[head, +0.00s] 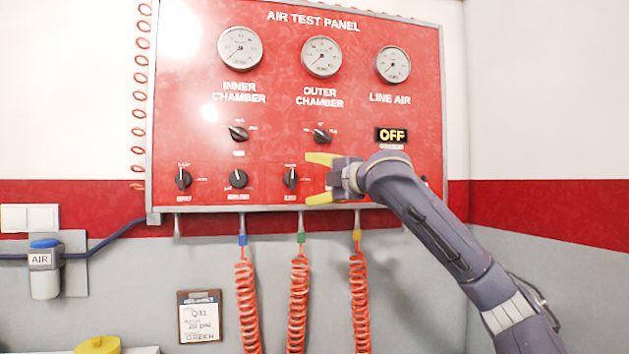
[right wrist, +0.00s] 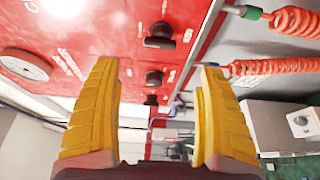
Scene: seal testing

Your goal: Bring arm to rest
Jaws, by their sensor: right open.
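My right gripper (head: 318,179) is open and empty, with its yellow fingers spread and pointing left in front of the lower part of the red air test panel (head: 270,120). Its fingertips are close to a black knob (head: 290,178) in the head view; I cannot tell whether they touch it. In the right wrist view the two yellow fingers (right wrist: 150,110) stand apart with nothing between them. Black knobs, one of them (right wrist: 154,78), show beyond them on the panel. My arm hides part of the panel's lower right. My left gripper is not in view.
Coiled orange hoses (head: 299,300) hang below the panel. An OFF display (head: 391,135) is lit. A clipboard (head: 199,316) hangs on the wall, an AIR filter unit (head: 44,270) is at the left, and a yellow object (head: 97,345) is at the bottom left. The right wall area is clear.

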